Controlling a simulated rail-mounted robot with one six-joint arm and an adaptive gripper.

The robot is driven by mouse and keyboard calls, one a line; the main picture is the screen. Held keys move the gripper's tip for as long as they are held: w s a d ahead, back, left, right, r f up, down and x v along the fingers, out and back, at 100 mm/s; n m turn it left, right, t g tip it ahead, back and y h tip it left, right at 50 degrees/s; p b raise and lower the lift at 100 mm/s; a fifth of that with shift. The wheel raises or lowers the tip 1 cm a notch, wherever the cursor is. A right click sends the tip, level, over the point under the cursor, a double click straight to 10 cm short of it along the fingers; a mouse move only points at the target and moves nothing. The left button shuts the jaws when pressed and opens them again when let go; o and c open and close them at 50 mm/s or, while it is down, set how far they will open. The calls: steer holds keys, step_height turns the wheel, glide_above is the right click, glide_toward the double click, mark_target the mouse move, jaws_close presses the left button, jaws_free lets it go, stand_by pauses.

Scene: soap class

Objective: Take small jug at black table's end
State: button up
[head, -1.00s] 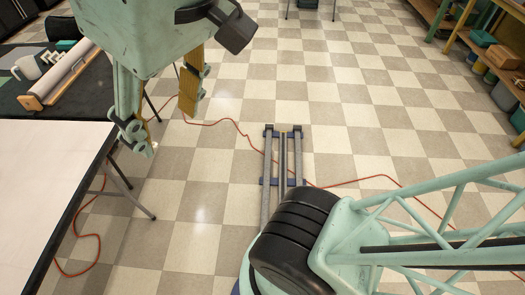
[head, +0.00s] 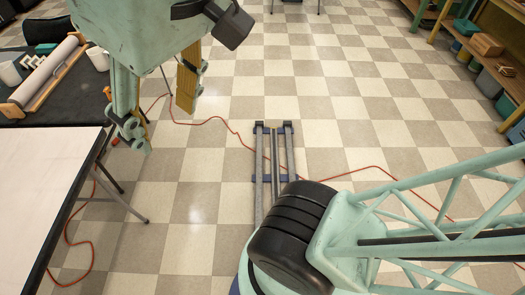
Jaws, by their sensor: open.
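The black table (head: 85,100) stands at the upper left. A white jug-like vessel (head: 97,59) is near its right end, beside a paper roll and partly close behind my gripper in the picture. Another white vessel with a handle (head: 10,73) is at the left picture edge, on the other side of the roll. I cannot tell which is the small jug. My gripper (head: 163,130) hangs at the upper left with its fingers apart and nothing between them. It appears in front of the table's right end and is not seen touching anything.
The white paper roll (head: 45,72) lies on a wooden holder on the black table. A white-topped table (head: 45,190) fills the lower left. A red cable (head: 225,124) runs over the checkered floor, past the rails (head: 259,190). Shelves with boxes (head: 487,45) line the right.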

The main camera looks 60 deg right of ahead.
steer(key=shift+s+f, duration=0.2)
steer(key=shift+f, duration=0.1)
steer(key=shift+c, duration=0.6)
steer(key=c, duration=1)
steer(key=shift+c, duration=0.2)
steer(key=shift+d, duration=0.15)
